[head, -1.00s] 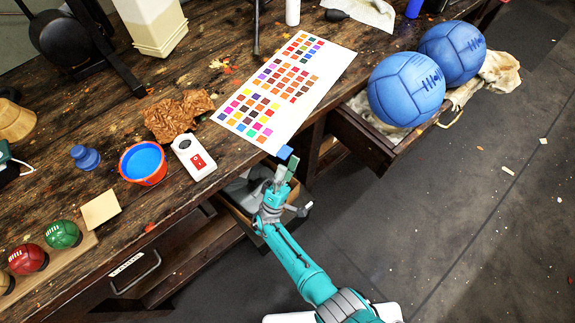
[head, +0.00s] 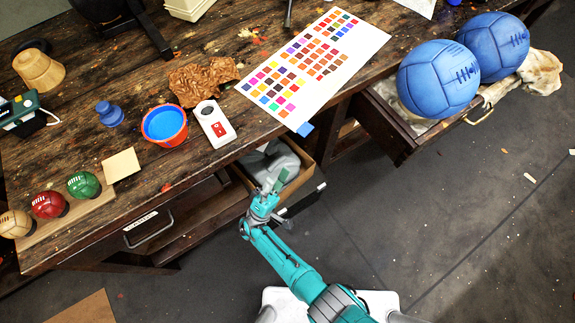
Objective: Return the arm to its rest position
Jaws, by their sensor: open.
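My arm (head: 285,262) is teal and reaches up from the bottom of the head view, out over the floor in front of the bench. My gripper (head: 277,180) is at its far end, open, with nothing seen between its fingers. In the picture it overlaps an open drawer (head: 303,157) under the bench, which holds something grey. I cannot tell whether the gripper is inside the drawer or above it.
Two large blue balls (head: 438,80) rest at another open drawer (head: 400,138). Floor at right is mostly clear.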

